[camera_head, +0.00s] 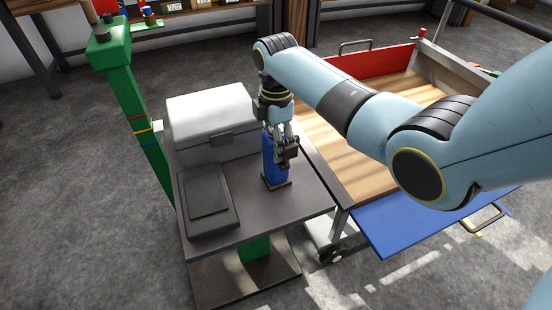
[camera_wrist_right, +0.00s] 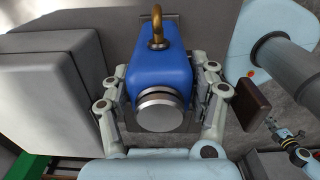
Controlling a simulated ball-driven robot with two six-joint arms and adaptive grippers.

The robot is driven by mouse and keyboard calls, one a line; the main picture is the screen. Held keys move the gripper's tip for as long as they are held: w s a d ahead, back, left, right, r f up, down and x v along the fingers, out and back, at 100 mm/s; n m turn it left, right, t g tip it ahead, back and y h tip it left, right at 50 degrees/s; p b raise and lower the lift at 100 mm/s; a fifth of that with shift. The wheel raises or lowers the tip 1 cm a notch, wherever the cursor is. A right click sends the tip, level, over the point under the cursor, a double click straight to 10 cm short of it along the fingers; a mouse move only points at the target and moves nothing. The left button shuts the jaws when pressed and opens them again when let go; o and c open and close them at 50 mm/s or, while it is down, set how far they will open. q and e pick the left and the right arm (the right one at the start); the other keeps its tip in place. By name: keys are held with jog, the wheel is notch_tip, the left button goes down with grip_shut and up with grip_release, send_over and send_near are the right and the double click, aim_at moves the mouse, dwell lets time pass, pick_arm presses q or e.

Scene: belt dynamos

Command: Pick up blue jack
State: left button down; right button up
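The blue jack (camera_head: 270,166) stands upright on the dark top of a small table, its dark base on the surface. My right gripper (camera_head: 279,150) comes down over it from above. In the right wrist view the blue jack (camera_wrist_right: 160,71) shows a silver round cap and a brass ring, with the fingers of my right gripper (camera_wrist_right: 160,100) pressed close along both sides. The gripper looks shut on it. My left gripper is outside the head view; what seems to be it (camera_wrist_right: 285,136) shows small at the right wrist view's lower right, its fingers unclear.
A light grey case (camera_head: 212,121) stands behind the jack, and a flat dark box (camera_head: 208,200) lies to its left. A wooden-decked cart (camera_head: 352,160) with red and blue side panels stands close on the right. A green post (camera_head: 123,88) rises at the left.

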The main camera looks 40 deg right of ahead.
jog(key=c, duration=1.1)
jog(key=shift+r, duration=0.1)
grip_shut()
jog(key=shift+w+r, duration=0.1)
jog(key=shift+r, duration=0.05)
